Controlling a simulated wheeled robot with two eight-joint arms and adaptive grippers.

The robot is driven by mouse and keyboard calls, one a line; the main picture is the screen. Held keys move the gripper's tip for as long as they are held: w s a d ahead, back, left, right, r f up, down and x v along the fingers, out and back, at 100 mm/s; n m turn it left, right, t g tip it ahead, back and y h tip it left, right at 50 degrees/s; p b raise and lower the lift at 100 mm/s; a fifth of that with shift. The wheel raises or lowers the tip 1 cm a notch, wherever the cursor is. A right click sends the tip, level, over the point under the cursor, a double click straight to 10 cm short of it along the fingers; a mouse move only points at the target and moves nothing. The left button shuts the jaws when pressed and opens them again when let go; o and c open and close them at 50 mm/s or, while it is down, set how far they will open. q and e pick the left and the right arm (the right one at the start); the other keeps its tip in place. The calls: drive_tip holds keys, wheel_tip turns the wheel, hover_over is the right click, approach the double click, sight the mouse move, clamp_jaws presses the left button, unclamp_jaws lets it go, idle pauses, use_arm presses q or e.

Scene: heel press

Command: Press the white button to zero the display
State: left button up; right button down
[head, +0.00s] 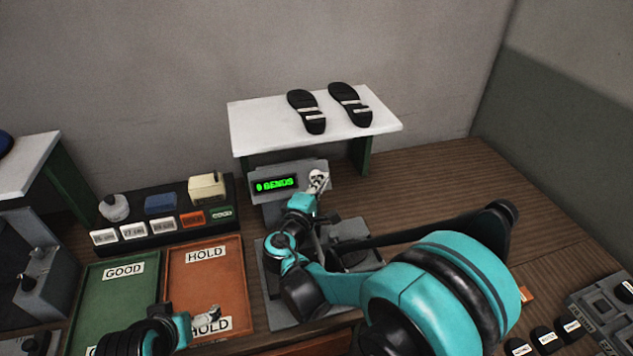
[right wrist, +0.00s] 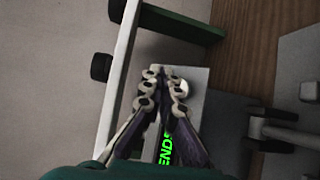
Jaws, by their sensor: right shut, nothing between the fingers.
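The grey display box (head: 322,167) stands at the front of a white-topped bench. Its screen (head: 275,185) glows green and seems to read "9 BENDS", the first character being hard to make out. The white button (head: 316,174) is at the right of the screen, partly covered by my right gripper (head: 319,182). In the right wrist view my right gripper (right wrist: 163,72) is shut and empty, its tips beside the white button (right wrist: 181,88); I cannot tell whether they touch it. My left gripper (head: 212,314) is over the orange tray's front; its opening is unclear.
Two black soles (head: 307,112) lie on the white bench top (head: 260,118). A green GOOD tray (head: 118,305) and an orange HOLD tray (head: 207,275) lie at left, below a black rack (head: 165,236). Grey press parts (head: 345,238) stand under my right arm.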

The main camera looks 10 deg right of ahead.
sight(316, 177)
drive_tip(key=shift+w+f+b, duration=0.45)
drive_tip(key=shift+w+f, duration=0.15)
drive_tip(key=shift+w, duration=0.15)
drive_tip(key=shift+w+f+b, duration=0.4)
drive_tip(key=shift+w+f, duration=0.15)
drive_tip(key=shift+w, duration=0.2)
drive_tip(key=shift+w, duration=0.1)
idle(0.3)
drive_tip(key=shift+w+f+b, duration=0.25)
drive_tip(key=shift+b, duration=0.05)
drive_tip(key=shift+w+f+b, duration=0.25)
drive_tip(key=shift+w+b, duration=0.1)
drive_tip(key=shift+w, duration=0.05)
idle(0.8)
drive_tip(key=shift+s+r, duration=0.1)
drive_tip(key=shift+s+r+p, duration=0.4)
drive_tip(key=shift+s+r, duration=0.05)
drive_tip(key=shift+s, duration=0.2)
